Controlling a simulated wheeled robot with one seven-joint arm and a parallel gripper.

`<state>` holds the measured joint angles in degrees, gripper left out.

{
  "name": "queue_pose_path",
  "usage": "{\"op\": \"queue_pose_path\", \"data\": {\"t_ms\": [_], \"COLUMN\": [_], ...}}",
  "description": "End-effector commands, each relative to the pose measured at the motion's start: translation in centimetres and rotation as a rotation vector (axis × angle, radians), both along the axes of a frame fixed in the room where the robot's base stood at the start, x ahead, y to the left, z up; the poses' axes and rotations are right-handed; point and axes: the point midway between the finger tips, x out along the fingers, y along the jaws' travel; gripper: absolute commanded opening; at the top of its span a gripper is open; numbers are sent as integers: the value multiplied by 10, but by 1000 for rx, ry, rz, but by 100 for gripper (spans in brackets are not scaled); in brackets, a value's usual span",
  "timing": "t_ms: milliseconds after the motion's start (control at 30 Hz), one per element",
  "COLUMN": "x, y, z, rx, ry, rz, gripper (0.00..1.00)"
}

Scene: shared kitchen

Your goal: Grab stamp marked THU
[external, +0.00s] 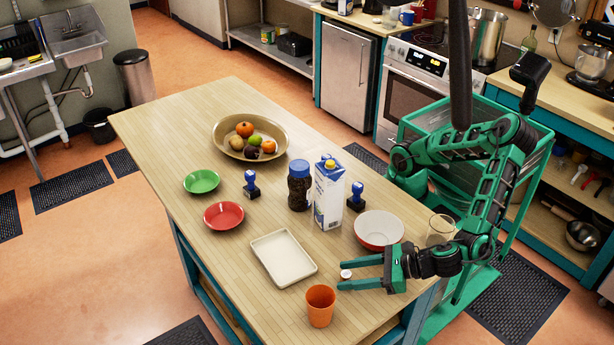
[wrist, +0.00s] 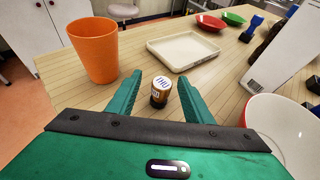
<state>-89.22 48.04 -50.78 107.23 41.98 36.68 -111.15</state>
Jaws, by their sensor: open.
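In the wrist view my gripper (wrist: 160,98) is open, with one green finger on each side of the stamp and a gap to both. The stamp lies between the fingertips, and the fingers do not visibly touch it. Two blue-handled stamps (external: 251,184) (external: 356,197) stand farther back on the table.
An orange cup (external: 320,306) stands close by, left of the fingers in the wrist view (wrist: 94,50). A white tray (external: 284,258) lies beyond the stamp. A red-and-white bowl (external: 379,230), a milk carton (external: 328,195) and a dark jar (external: 299,186) stand nearby. The table's left end is clear.

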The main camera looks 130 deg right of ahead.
Motion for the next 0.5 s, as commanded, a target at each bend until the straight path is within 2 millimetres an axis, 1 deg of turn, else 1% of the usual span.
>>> {"op": "queue_pose_path", "data": {"t_ms": [233, 500], "x": [7, 27], "y": [-9, -34], "z": [-7, -24], "rx": [-2, -2], "ry": [1, 0], "rz": [1, -1], "gripper": [46, 46]}}
